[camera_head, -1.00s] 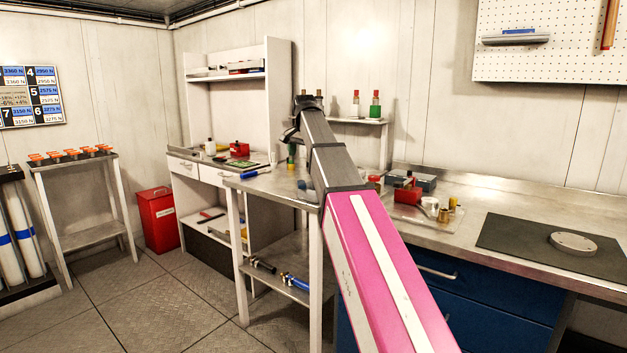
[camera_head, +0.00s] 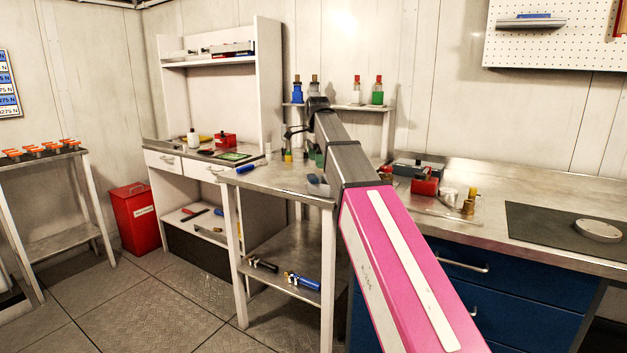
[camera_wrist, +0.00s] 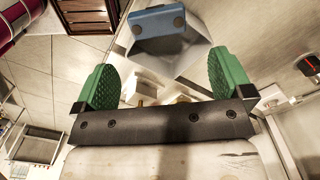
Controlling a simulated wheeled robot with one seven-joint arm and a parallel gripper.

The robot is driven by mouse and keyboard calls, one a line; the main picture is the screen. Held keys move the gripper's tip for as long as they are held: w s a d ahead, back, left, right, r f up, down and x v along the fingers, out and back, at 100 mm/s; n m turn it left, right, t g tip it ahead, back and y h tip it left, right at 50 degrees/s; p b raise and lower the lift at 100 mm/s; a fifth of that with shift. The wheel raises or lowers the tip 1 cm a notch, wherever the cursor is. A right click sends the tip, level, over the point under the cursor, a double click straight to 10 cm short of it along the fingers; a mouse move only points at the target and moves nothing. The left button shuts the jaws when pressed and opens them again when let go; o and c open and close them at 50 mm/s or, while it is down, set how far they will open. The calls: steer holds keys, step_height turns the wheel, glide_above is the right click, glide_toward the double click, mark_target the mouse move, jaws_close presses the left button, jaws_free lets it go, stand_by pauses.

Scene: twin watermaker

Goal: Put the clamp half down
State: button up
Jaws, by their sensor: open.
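In the wrist view, a blue block with two dark round marks and a grey angular body (camera_wrist: 163,22) lies beyond the fingertips; it looks like the clamp half. My gripper (camera_wrist: 165,62) is open, its two green ribbed fingers wide apart, and no finger visibly touches the block. In the head view, a small blue-grey piece (camera_head: 318,185) sits at the right front edge of the steel side table (camera_head: 262,181), beside my arm; it may be the same part. My arm hides much of that area, and the gripper is hard to make out there.
A blue-drawer workbench (camera_head: 545,185) on the right carries a red-topped device (camera_head: 425,186), small brass parts and a dark mat (camera_head: 525,222) with a grey disc (camera_head: 598,230). A small shelf with bottles stands behind. A red bin (camera_head: 134,218) stands on the floor, left.

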mark_target(316, 176)
steer(key=shift+s+a+f, duration=0.1)
steer(key=shift+a+f, duration=0.05)
steer(key=shift+f, duration=1.35)
steer(key=shift+a+f, duration=0.1)
steer(key=shift+f, duration=1.35)
steer(key=c, duration=1.1)
steer(key=shift+o, duration=0.2)
steer(key=shift+r, duration=0.15)
